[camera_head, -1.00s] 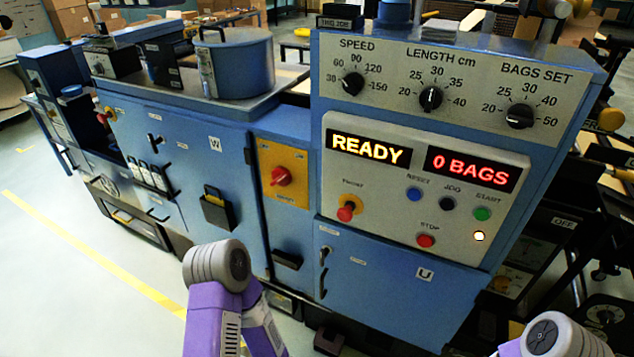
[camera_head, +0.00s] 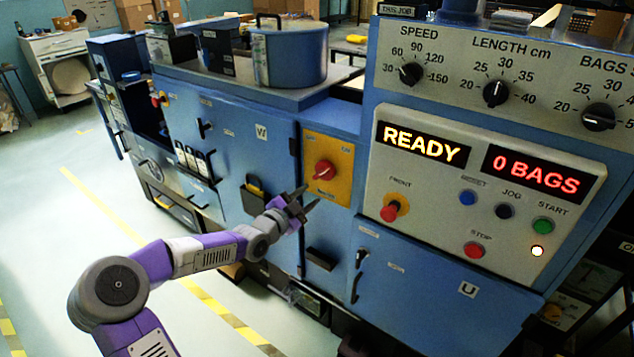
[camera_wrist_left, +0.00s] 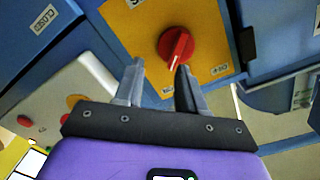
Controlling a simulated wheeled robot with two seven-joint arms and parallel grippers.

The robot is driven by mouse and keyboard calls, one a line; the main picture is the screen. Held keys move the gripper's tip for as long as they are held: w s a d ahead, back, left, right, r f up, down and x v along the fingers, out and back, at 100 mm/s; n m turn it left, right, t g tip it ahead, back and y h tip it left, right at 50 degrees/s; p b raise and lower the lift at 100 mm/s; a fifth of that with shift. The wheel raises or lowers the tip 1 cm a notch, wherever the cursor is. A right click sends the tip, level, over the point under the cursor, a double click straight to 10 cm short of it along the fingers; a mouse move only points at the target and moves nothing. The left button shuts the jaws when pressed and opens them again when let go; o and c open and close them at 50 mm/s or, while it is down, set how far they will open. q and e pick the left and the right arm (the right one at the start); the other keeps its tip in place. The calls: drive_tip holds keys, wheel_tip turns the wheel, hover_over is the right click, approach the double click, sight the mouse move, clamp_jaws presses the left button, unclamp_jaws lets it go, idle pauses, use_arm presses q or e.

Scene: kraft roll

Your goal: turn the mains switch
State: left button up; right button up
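The mains switch is a red rotary knob (camera_head: 325,170) on a yellow plate (camera_head: 341,187) on the front of the blue machine. In the left wrist view the red knob (camera_wrist_left: 176,47) sits just beyond the fingers, with its pale pointer line tilted. My left gripper (camera_head: 306,199) is below and slightly left of the knob, its two fingers apart and empty. In the left wrist view the left gripper (camera_wrist_left: 160,72) is open, and the knob appears ahead of the fingertips, not between them. My right gripper is not in view.
The control panel (camera_head: 400,172) to the right shows READY and 0 BAGS, with a red FRONT knob (camera_head: 394,207) and several buttons. A black pocket (camera_head: 253,198) and door handle (camera_head: 358,275) stick out nearby. Open floor lies at the left.

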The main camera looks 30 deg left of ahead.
sight(320, 174)
use_arm(q)
drive_tip(key=shift+m+y, duration=0.3)
drive_tip(key=shift+m, duration=0.2)
drive_tip(key=shift+w+a+r+b, duration=0.15)
drive_tip(key=shift+w+r+b, duration=0.2)
drive_tip(key=shift+w, duration=0.85)
drive_tip(key=shift+w+a+r+b, duration=0.1)
drive_tip(key=shift+w+r+b, duration=0.25)
drive_tip(key=shift+w, duration=0.9)
drive_tip(key=shift+w+a+r+b, duration=0.15)
drive_tip(key=shift+w+r+b, duration=0.2)
drive_tip(key=shift+w, duration=0.85)
drive_tip(key=shift+c, duration=0.4)
clamp_jaws()
